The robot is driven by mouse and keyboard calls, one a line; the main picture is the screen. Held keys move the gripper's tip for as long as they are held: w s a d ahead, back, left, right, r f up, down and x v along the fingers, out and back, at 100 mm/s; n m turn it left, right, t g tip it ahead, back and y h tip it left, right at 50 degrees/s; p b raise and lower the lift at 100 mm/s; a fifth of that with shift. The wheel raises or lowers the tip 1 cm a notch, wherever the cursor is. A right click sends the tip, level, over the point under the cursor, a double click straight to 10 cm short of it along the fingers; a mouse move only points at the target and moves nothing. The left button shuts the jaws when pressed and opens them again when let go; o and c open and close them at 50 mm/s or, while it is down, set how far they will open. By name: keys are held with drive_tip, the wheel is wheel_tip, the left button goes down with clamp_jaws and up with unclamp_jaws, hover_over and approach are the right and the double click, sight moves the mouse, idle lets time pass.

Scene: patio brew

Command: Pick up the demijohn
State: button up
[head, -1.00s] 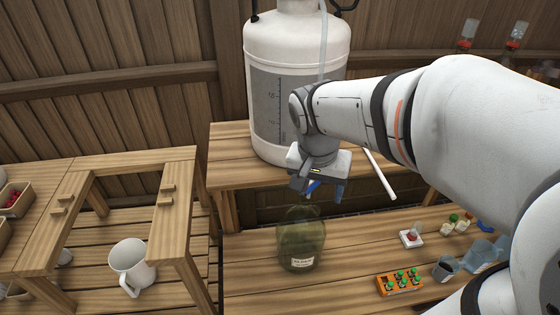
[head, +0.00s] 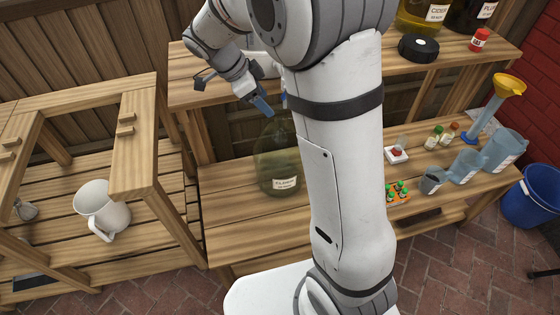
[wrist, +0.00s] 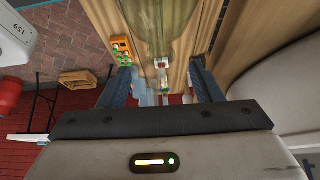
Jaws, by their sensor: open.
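The demijohn (head: 279,165) is a greenish glass jug with a pale label, standing upright on the lower wooden shelf in the head view. Its glass body also shows in the wrist view (wrist: 162,28), at the top centre, beyond the fingers. My gripper (head: 272,104) is open and empty, with its fingers just above the top of the demijohn. In the wrist view the two dark fingers (wrist: 163,90) are spread apart with nothing between them. The demijohn's neck is hard to make out in the head view, and my arm stands close to its right side.
A white jug (head: 101,207) stands on the left rack. Right of my arm, an orange tray of green-capped bottles (head: 396,193), blue measuring jugs (head: 466,166) and a yellow funnel (head: 508,86) occupy the lower shelf. A blue bucket (head: 532,198) stands on the brick floor.

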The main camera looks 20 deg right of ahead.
sight(276, 112)
drive_tip(key=b+x, duration=0.1)
drive_tip(key=x, duration=0.5)
drive_tip(key=shift+d, duration=0.25)
drive_tip(key=shift+c, duration=0.2)
clamp_jaws()
idle(1.0)
